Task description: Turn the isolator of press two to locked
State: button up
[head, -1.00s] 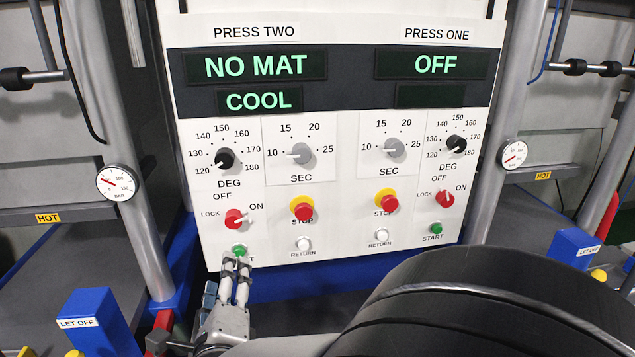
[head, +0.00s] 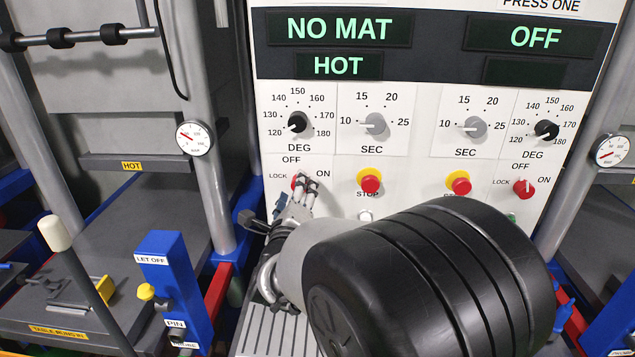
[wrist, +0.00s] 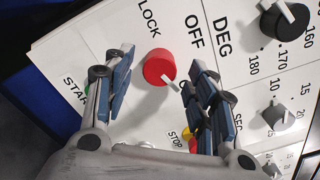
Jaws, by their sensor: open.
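The isolator of press two is a red knob with a pale pointer (wrist: 158,66). In the wrist view its pointer slants to the lower right, away from the LOCK label (wrist: 149,18) and on the far side of OFF (wrist: 194,35). In the head view the knob (head: 297,182) is partly hidden behind my fingers. My gripper (head: 308,182) is at the panel over this knob. It is open in the wrist view (wrist: 161,62), one finger on each side of the knob. Neither finger visibly grips it. The ON label (head: 323,174) is right of the knob.
The press two display reads NO MAT (head: 337,29) and HOT (head: 338,66). The red stop button (head: 370,184) is close on the right of my gripper. The DEG dial (head: 297,122) is above. A blue LET OFF post (head: 172,285) stands lower left.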

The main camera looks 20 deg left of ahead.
jog(key=shift+x, duration=0.95)
jog(key=c, duration=1)
